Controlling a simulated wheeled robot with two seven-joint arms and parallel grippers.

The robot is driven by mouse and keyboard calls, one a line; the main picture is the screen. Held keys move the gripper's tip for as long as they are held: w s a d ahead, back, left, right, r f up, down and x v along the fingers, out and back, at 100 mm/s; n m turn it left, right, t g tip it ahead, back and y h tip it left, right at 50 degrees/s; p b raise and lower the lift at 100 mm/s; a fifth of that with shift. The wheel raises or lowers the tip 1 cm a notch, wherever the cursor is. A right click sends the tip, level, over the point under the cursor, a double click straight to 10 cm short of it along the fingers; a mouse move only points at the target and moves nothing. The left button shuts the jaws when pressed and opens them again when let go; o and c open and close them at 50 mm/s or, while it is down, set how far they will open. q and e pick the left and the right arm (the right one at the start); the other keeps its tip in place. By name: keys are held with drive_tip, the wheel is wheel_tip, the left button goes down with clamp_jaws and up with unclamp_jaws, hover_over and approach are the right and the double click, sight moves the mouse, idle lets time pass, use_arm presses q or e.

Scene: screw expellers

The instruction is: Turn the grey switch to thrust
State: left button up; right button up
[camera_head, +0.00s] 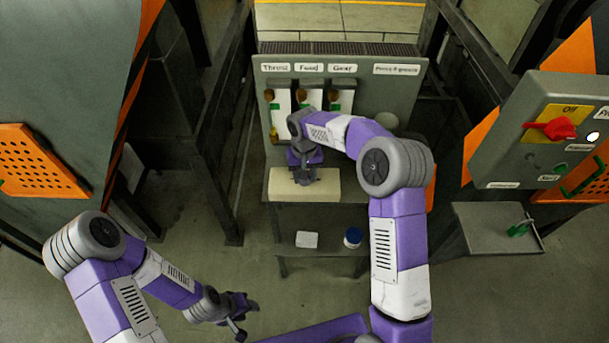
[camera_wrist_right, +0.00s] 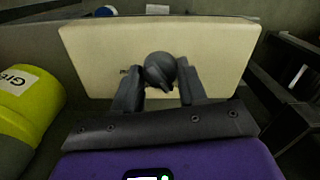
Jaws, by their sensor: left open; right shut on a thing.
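The grey switch (camera_wrist_right: 159,70) is a round dark-grey knob on the cream panel (camera_wrist_right: 215,50), with a small pointed part toward my gripper. The panel also shows in the head view (camera_head: 325,187), below the Thrust, Feed and Gear labels. My right gripper (camera_wrist_right: 160,82) is shut on the switch, one finger on each side. In the head view my right gripper (camera_head: 304,178) is over the panel and hides the switch. I cannot read a marking beside the switch. My left gripper (camera_head: 245,315) is open and empty at the lower left, away from the panel.
The Thrust label (camera_head: 275,68) is the leftmost on the grey back board. A lower shelf holds a white block (camera_head: 307,240) and a blue-and-white jar (camera_head: 353,237). A control box with a red switch (camera_head: 560,128) stands right. A yellow-green container (camera_wrist_right: 25,95) is beside my right gripper.

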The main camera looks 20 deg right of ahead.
drive_tip(key=shift+m, duration=0.6)
drive_tip(key=o, duration=1.1)
drive_tip(key=shift+c, duration=0.2)
wheel_tip(320, 180, up, 8)
drive_tip(key=shift+f, duration=0.15)
